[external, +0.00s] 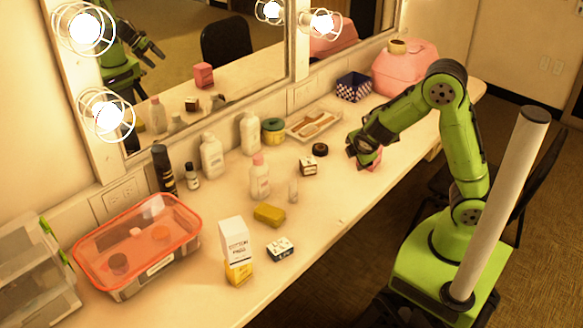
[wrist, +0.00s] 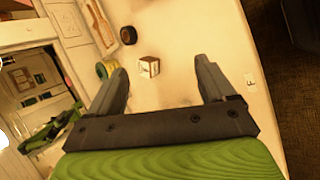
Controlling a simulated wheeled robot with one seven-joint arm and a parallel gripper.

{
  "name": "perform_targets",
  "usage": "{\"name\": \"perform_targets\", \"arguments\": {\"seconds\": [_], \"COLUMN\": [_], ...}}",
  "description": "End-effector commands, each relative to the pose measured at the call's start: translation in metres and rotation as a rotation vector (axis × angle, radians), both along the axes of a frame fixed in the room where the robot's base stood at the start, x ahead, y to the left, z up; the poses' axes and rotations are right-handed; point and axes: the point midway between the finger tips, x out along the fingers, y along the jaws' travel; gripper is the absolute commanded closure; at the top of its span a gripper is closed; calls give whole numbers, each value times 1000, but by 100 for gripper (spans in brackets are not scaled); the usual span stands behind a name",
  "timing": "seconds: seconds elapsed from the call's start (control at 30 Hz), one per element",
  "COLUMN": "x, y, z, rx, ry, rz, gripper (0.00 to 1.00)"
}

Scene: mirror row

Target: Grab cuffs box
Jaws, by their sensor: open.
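No label that I can read clearly says "cuffs", so I cannot tell for sure which box is the cuffs box. A small white-and-brown box with dark print (external: 308,167) stands on the counter; in the wrist view the small box (wrist: 148,67) shows beyond and between my fingers, apart from them. My gripper (external: 354,150) is open and empty above the counter, to the right of that box; its fingers also show in the wrist view (wrist: 161,65). A pink box (external: 374,158) is partly hidden behind my gripper. Another small white-and-dark box (external: 280,249) lies nearer the front edge.
A black round tin (external: 320,149) sits close behind the small box. A tray with a comb (external: 315,125), a green-and-yellow jar (external: 273,130) and several bottles stand along the mirror side. A carton (external: 236,248) and an orange-lidded container (external: 138,245) are left. The right front counter is clear.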

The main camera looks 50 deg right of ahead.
Motion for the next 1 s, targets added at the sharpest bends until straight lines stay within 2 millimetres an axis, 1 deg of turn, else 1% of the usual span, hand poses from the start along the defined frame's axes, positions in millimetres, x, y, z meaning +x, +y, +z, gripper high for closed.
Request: {"name": "perform_targets", "arguments": {"seconds": [0.03, 0.13, 0.2, 0.3, 0.4, 0.47, 0.57, 0.7, 0.83, 1.0], "x": [15, 43, 60, 75, 82, 86, 100, 128, 151, 167], "y": [4, 12, 23, 41, 51, 52, 42, 23, 8, -2], "z": [-23, -53, -71, -89, -98, -101, -108, -122, -133, -141], "rx": [-144, -455, -664, -901, -1031, -1059, -1061, -1059, -1057, -1056], "ry": [52, 140, 199, 264, 299, 306, 307, 306, 305, 305], "rz": [124, 396, 579, 785, 895, 918, 916, 912, 914, 916], "gripper": [17, 17, 17, 17, 17, 17, 17, 17, 17, 17]}}
